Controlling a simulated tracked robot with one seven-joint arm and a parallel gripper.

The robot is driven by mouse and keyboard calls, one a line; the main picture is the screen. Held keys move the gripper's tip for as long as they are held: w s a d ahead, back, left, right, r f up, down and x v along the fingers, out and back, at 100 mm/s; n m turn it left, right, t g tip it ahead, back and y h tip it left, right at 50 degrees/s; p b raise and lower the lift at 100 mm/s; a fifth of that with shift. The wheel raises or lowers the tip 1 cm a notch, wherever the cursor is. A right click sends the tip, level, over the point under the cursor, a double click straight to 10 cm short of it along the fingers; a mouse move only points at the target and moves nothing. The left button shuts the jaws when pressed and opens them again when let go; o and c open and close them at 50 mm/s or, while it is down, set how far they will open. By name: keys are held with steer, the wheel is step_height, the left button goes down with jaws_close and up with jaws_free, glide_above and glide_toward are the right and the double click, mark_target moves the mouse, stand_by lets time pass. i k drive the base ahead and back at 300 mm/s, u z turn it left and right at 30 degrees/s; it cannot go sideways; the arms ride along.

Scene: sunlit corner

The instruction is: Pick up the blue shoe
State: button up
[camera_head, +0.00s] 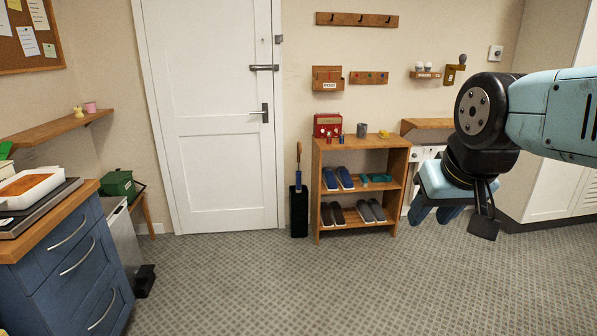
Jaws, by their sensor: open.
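A pair of dark blue shoes stands side by side on the upper shelf of the wooden shoe rack (318,200). One is the left blue shoe (330,180) and the other is the right blue shoe (345,178). My gripper (440,213) is open and empty, pointing down in the air at the right. In the picture it is to the right of the rack and a little lower than the blue shoes, well apart from them. Nothing covers the shoes from the front.
Teal footwear (376,178) shares the upper shelf. Dark brown shoes (332,214) and grey shoes (371,211) stand below. A red box (327,125) and a grey cup (362,130) are on top. A black umbrella stand (299,211) is left of the rack. The carpet (290,285) in front is clear.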

mark_target(328, 178)
steer(key=u, duration=0.05)
steer(key=i, duration=3.4)
steer(key=u, duration=0.55)
